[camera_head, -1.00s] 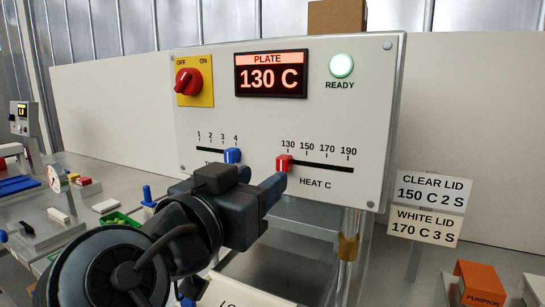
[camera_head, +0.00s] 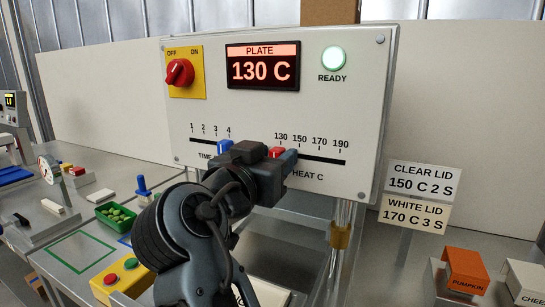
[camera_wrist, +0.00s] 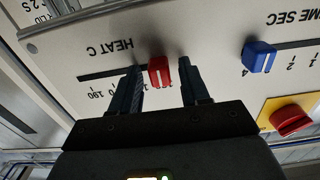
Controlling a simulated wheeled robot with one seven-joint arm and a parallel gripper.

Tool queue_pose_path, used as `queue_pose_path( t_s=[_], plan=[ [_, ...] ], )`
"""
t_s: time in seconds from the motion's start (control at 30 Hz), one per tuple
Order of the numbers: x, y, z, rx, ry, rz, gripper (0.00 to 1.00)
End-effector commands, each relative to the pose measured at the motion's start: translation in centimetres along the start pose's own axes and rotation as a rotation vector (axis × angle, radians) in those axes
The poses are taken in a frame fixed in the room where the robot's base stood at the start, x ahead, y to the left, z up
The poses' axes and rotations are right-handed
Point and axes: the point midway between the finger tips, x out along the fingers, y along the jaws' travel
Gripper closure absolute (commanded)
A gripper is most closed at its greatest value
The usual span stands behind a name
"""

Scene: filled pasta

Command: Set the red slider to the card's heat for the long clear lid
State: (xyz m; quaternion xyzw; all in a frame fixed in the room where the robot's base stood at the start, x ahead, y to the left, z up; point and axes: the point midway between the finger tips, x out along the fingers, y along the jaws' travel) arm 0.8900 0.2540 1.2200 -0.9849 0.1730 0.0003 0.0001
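The red slider (camera_head: 277,152) stands at the 130 mark, the low end of the HEAT C slot (camera_head: 322,160) on the white panel. In the wrist view, which is upside down, the red slider (camera_wrist: 160,72) sits between my two fingers. My gripper (camera_head: 265,160) is at the panel. It is open, with a finger on each side of the slider and a small gap showing on both sides (camera_wrist: 157,88). The clear lid card (camera_head: 424,178) reads 150 C 2 S. The plate display (camera_head: 262,66) reads 130 C.
The blue time slider (camera_head: 225,146) is close to the left of my gripper, near mark 4. A white lid card (camera_head: 414,213) reads 170 C 3 S. The red switch (camera_head: 180,72) and lit green READY lamp (camera_head: 333,58) are above. The heat slot is clear toward 190.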

Motion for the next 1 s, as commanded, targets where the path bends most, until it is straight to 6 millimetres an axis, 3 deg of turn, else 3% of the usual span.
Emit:
queue_pose_path(
  t_s=[0.47, 0.83, 1.0],
  plan=[
    [0.0, 0.0, 0.0, 0.0, 0.0, 0.0, 1.0],
    [0.0, 0.1, 0.0, 0.0, 0.0, 0.0, 1.0],
    [0.0, 2.1, 0.1, 0.002, 0.001, 0.003, 1.0]
  ],
)
